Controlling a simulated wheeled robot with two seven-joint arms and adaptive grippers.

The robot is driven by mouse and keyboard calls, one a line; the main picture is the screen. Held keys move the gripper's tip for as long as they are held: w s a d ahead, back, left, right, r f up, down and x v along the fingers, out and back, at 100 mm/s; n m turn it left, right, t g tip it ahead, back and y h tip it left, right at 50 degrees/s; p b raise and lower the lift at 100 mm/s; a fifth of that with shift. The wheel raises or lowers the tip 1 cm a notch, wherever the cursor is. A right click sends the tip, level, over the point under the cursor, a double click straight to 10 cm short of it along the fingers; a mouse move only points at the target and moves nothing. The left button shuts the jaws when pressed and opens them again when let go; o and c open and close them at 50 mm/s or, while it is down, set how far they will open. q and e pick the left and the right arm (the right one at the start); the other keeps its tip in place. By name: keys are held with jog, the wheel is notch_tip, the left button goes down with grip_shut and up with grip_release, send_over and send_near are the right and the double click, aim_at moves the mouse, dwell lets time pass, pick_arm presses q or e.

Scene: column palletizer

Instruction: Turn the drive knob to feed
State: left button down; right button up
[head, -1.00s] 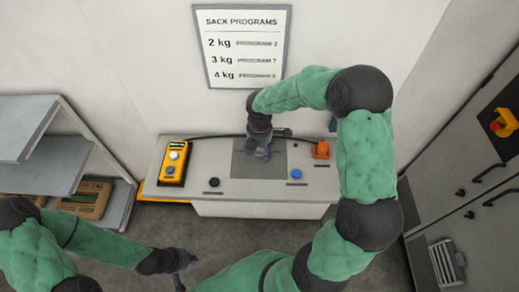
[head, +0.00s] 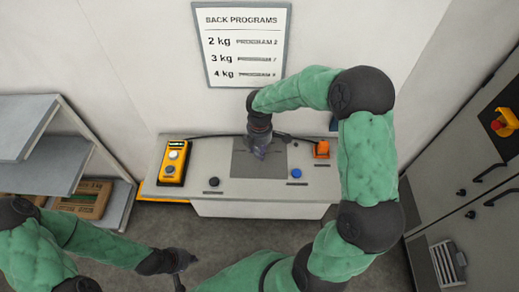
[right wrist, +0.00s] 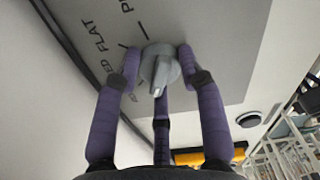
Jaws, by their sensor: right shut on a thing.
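The drive knob (right wrist: 158,68) is a grey round knob with a raised ridge, on a grey panel plate in the right wrist view. Its ridge runs toward the bottom of that picture. Printed marks and partly cut words, one reading "FLAT", sit beside it. My right gripper (head: 259,153) is over the dark plate (head: 240,168) of the console and hides the knob in the head view. In the right wrist view its purple fingers are closed around the knob. My left gripper (head: 183,268) hangs low over the floor, away from the console; its finger opening is unclear.
The console (head: 215,200) also carries a yellow handheld box (head: 173,162), a black button (head: 213,182), a blue button (head: 296,174) and an orange part (head: 322,150). Shelves (head: 108,155) stand left, grey cabinets (head: 450,170) right. A program sign (head: 246,45) hangs above.

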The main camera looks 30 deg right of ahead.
aim_at(259, 149)
jog(key=m+b, duration=0.1)
jog(key=m, duration=0.5)
jog(key=shift+m, duration=0.3)
jog(key=m+b, duration=0.2)
jog(key=m, duration=0.3)
jog(key=shift+m, duration=0.4)
jog(key=o, duration=1.2)
jog(key=shift+c, duration=0.2)
jog(key=shift+r, duration=0.15)
notch_tip(259, 149, up, 12)
jog(key=shift+f, duration=0.2)
